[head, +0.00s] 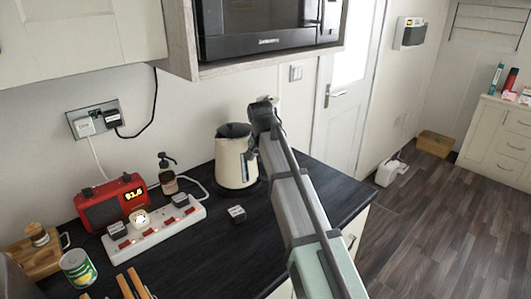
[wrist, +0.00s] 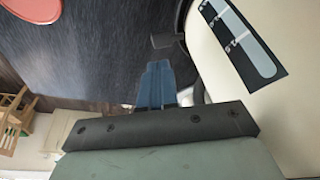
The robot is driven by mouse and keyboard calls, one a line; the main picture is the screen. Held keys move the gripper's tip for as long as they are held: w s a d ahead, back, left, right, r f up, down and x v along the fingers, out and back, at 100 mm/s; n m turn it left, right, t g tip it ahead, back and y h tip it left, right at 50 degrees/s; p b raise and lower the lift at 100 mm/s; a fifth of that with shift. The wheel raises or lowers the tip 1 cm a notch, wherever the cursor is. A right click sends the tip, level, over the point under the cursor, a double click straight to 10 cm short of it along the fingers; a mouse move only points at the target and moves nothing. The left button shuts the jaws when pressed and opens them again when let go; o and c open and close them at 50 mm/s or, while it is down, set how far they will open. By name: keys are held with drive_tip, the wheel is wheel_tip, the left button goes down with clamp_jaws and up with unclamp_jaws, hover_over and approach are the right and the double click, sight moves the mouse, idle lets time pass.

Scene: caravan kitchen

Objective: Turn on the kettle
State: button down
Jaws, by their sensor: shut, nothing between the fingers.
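The cream kettle (head: 236,160) with a black lid stands upright near the back of the dark counter. My arm reaches up to the kettle's right side and covers part of it, so its handle is hard to make out. In the wrist view the kettle body (wrist: 285,105) fills the right side, with its dark-framed water gauge (wrist: 240,38). A small dark tab (wrist: 165,41) sticks out beside the kettle's base. My gripper (wrist: 157,66) is shut and empty, its fingertips just short of the tab; I cannot tell if they touch.
A white power strip (head: 155,228) with red switches and plugs lies left of the kettle. A microwave (head: 270,27) hangs above. A loose plug (head: 237,213) lies in front.

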sight(267, 180)
drive_tip(key=shift+s+x, duration=0.25)
drive_tip(key=shift+x, duration=0.95)
drive_tip(key=shift+s+x, duration=0.2)
drive_tip(key=shift+x, duration=0.95)
drive_tip(key=shift+a+f, duration=0.1)
drive_tip(key=shift+f, duration=0.15)
drive_tip(key=shift+f, duration=0.4)
drive_tip(key=shift+r, duration=0.15)
drive_tip(key=shift+r, duration=0.7)
drive_tip(key=shift+d+r, duration=0.25)
drive_tip(key=shift+r, duration=0.4)
drive_tip(key=d+v, duration=0.3)
drive_tip(key=v, duration=0.9)
drive_tip(key=shift+s+r, duration=0.2)
drive_tip(key=shift+s, duration=0.1)
